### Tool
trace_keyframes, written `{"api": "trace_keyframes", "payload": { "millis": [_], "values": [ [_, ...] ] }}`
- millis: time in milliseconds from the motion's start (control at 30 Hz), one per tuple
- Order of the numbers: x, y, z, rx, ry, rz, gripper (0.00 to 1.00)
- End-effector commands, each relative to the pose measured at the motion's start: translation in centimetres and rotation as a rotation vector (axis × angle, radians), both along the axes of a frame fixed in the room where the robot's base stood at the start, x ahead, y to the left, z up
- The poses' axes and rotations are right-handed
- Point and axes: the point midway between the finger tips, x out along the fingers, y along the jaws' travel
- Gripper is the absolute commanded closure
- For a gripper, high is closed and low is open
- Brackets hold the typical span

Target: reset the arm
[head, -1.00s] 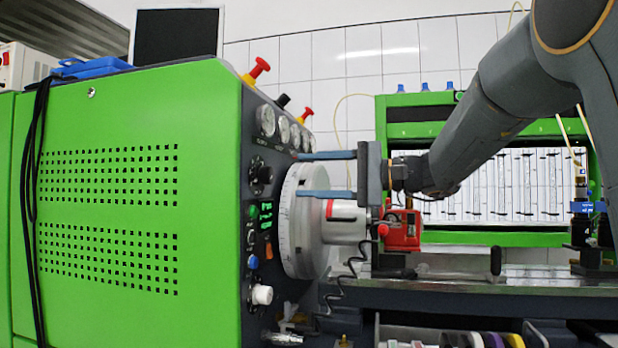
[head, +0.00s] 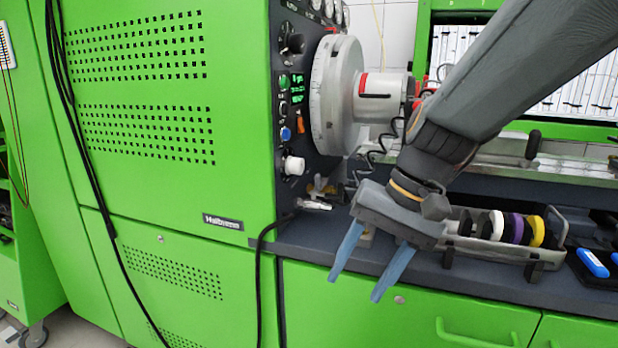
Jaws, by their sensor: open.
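My gripper (head: 362,284) is in the head view, in front of the bench edge, with its two blue fingers pointing down and slightly left. The fingers are apart and nothing is between them. My arm (head: 500,95) comes in from the upper right and bends down at the wrist. It hides part of the bench and the area right of the chuck.
The green testbench cabinet (head: 140,190) fills the left, with a round grey drive disc (head: 335,95) and knobs on its panel. A tray (head: 490,250) with several coloured discs stands right of my gripper. A blue-marked item (head: 593,263) lies at the right edge.

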Motion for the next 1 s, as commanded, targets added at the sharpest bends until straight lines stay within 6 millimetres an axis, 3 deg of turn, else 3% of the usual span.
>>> {"api": "trace_keyframes", "payload": {
  "millis": [100, 333, 1000],
  "values": [
    [-3.2, -2.2, -3.0, -0.144, -0.019, 0.108, 0.49],
    [-7.0, -6.1, -6.7, -0.349, -0.078, 0.311, 0.49],
    [-7.5, -10.3, -0.3, -0.380, -0.044, 0.201, 0.49]
  ]
}}
